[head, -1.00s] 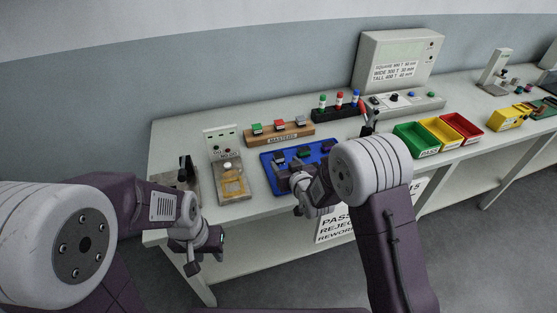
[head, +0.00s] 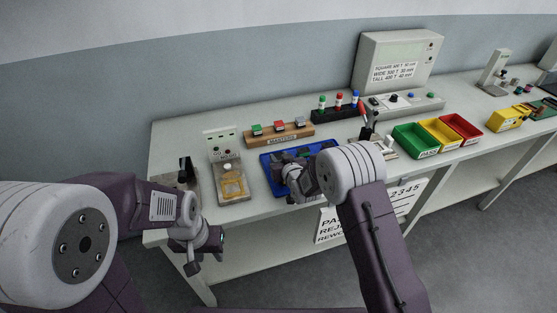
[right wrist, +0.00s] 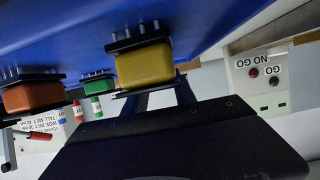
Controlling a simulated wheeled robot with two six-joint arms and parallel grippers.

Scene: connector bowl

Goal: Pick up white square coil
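No coil shows plainly as white and square. A pale grey-topped coil (head: 300,121) sits at the right end of the wooden masters block (head: 272,138). The blue tray (head: 270,175) holds coils, partly hidden by my right gripper (head: 291,173), which is low over its front left part. In the right wrist view a yellow coil (right wrist: 144,66) is close beyond the dark gripper. An orange coil (right wrist: 34,97) and a green coil (right wrist: 97,85) show to its left. Whether the right fingers hold anything is unclear. My left gripper (head: 205,252) hangs before the bench's front edge, its fingers unclear.
A gauge fixture (head: 231,187) stands left of the tray. Green (head: 415,141), yellow (head: 440,133) and red (head: 462,127) bins stand to the right. A rack of colored markers (head: 339,106) and a tester (head: 395,65) stand behind.

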